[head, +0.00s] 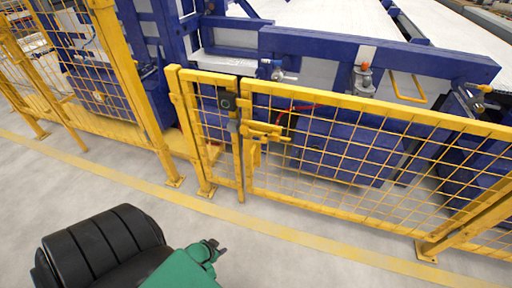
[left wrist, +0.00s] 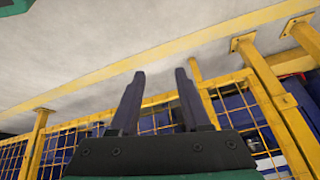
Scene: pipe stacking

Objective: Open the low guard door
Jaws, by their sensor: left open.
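The low guard door (head: 350,145) is a yellow frame with wire mesh, at the right of the head view. It appears shut, in line with the narrow fixed panel (head: 212,130) on its left. A yellow latch handle (head: 265,131) sits at the door's upper left corner, beside a dark lock box (head: 228,102). My left gripper (head: 214,247) is in front of and below the door's left end, apart from it. In the left wrist view its two dark fingers (left wrist: 160,72) are spread with nothing between them. My right gripper is out of view.
Taller yellow mesh fencing (head: 95,75) stands on the left. Blue machinery (head: 330,50) fills the space behind the door. A yellow line (head: 290,235) runs along the grey floor in front of the fence. The floor (head: 330,268) this side is clear.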

